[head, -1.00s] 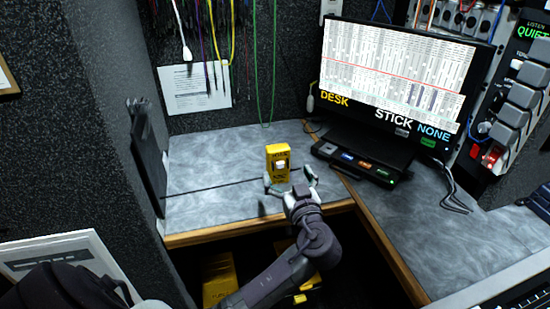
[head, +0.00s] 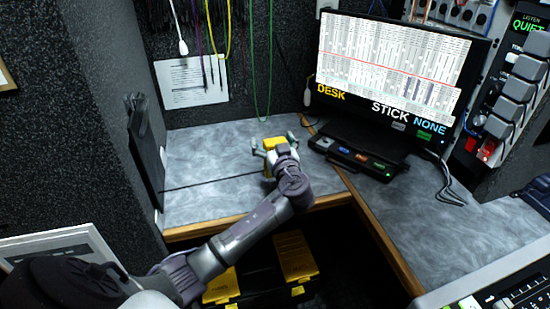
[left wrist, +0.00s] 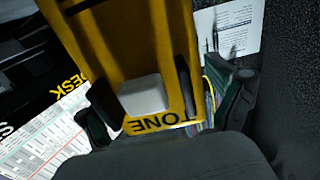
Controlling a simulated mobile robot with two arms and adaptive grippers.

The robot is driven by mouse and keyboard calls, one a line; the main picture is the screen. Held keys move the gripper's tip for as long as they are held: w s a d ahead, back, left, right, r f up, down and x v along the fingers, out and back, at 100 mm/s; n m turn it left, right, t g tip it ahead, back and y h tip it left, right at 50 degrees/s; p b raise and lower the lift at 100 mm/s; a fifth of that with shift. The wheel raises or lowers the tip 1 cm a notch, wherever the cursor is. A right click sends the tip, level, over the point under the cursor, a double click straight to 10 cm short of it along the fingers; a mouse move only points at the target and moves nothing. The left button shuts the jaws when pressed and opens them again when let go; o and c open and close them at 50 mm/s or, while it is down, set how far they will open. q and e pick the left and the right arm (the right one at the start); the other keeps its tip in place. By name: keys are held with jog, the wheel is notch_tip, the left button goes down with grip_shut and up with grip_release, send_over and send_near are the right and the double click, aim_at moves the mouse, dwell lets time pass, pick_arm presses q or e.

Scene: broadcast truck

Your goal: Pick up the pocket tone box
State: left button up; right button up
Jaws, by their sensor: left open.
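The pocket tone box (head: 274,142) is yellow and stands on the grey desk near its front edge. In the left wrist view the tone box (left wrist: 125,50) fills the upper middle, with a pale square button and upside-down lettering on its face. My left gripper (head: 274,148) is open, with one finger to each side of the box; its palm hides much of the box in the head view. In the left wrist view its dark fingers flank the box; whether they touch it I cannot tell. My right gripper is not in view.
A monitor (head: 390,75) and a black button panel (head: 355,160) stand to the right of the box. Cables (head: 262,60) hang on the back wall. A yellow-lidded case (head: 295,258) sits below the desk. The desk left of the box is clear.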

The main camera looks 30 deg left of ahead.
pick_arm(q)
jog(key=shift+c, duration=0.4)
jog(key=c, duration=1.3)
jog(key=shift+r, duration=0.1)
